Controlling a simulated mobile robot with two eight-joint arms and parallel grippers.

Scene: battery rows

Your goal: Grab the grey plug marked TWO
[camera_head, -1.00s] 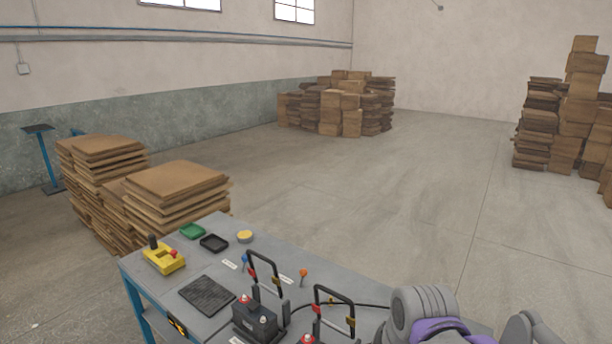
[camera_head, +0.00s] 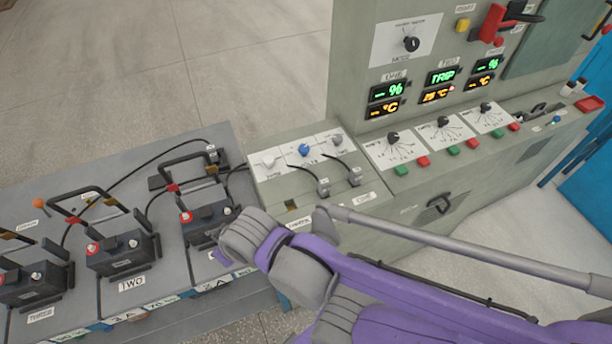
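Two grey plugs with black leads sit on the sloped front of the grey console, a left one (camera_head: 323,187) and a right one (camera_head: 354,176). A third small grey connector (camera_head: 211,154) is at the end of a black cable on the bench. I cannot read a TWO marking on any of them. The battery with the TWO label (camera_head: 132,283) below it stands on the bench left of the console. My purple and grey right arm crosses the lower right, in front of the console. I see no fingertips of either gripper.
More black batteries stand at left (camera_head: 36,283) and beside the console (camera_head: 205,222). A drawer handle (camera_head: 440,203) sticks out. Open floor lies behind the bench.

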